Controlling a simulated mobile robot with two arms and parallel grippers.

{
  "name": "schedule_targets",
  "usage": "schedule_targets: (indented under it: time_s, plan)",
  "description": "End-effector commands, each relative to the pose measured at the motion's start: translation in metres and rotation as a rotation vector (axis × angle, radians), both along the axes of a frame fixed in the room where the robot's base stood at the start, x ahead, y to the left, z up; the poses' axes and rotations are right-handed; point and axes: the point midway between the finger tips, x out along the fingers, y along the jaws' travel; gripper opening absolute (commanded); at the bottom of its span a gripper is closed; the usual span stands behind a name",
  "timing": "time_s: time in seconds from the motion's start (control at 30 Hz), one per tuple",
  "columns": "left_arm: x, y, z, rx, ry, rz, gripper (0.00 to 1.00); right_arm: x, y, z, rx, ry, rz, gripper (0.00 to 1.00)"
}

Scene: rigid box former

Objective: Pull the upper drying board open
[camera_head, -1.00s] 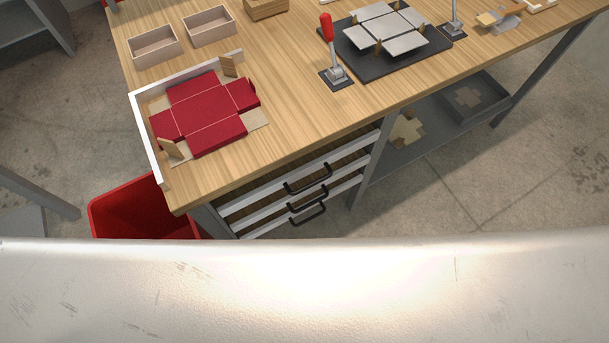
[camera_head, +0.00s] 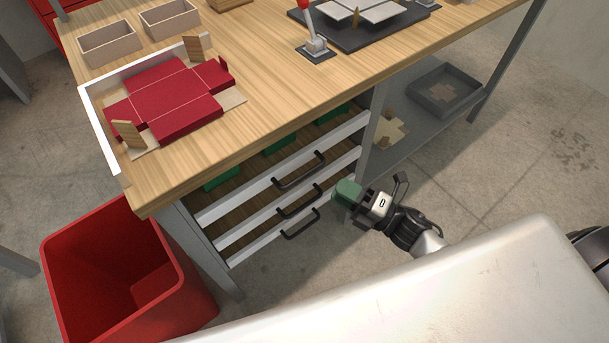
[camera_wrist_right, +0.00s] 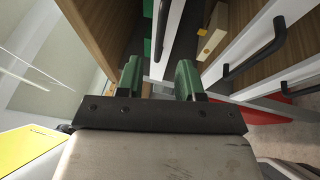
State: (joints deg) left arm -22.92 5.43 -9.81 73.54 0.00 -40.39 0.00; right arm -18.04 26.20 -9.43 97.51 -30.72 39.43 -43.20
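Three drying boards with white fronts and black bow handles sit one above another under the bench. The upper board (camera_head: 262,186) has its handle (camera_head: 299,172) at its front and looks pushed in under the bench top. My right gripper (camera_head: 347,192), with green fingers, is just right of the board fronts, apart from the upper handle. In the right wrist view its fingers (camera_wrist_right: 159,80) are spread with nothing held between them. Black handles on white fronts also show there, one at the right (camera_wrist_right: 256,55); I cannot tell which boards they belong to. My left gripper is out of view.
Green pieces (camera_head: 280,144) lie in the space under the bench top. A red bin (camera_head: 125,265) stands left of the boards. A red box blank (camera_head: 172,97) lies on the bench (camera_head: 265,75). A grey tray (camera_head: 445,92) is on the lower shelf at right.

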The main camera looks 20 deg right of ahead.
Motion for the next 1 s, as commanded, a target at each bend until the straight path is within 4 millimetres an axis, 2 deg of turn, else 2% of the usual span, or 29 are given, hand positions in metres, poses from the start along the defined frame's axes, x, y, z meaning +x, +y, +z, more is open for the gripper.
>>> schedule_targets:
  time_s: [0.2, 0.4, 0.6, 0.87, 1.0]
  plan:
    - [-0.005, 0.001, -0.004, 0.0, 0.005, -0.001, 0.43, 0.032, 0.029, 0.009, 0.003, -0.001, -0.002, 0.37]
    - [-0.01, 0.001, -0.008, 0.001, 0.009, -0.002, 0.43, 0.054, 0.05, 0.013, 0.004, 0.002, -0.002, 0.37]
    - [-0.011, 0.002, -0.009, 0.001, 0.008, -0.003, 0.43, 0.064, 0.058, 0.015, 0.003, 0.004, -0.002, 0.37]
    - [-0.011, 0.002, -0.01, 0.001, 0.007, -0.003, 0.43, 0.064, 0.059, 0.015, 0.004, 0.004, -0.003, 0.37]
    - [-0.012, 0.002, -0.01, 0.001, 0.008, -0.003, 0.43, 0.064, 0.059, 0.015, 0.004, 0.004, -0.003, 0.17]
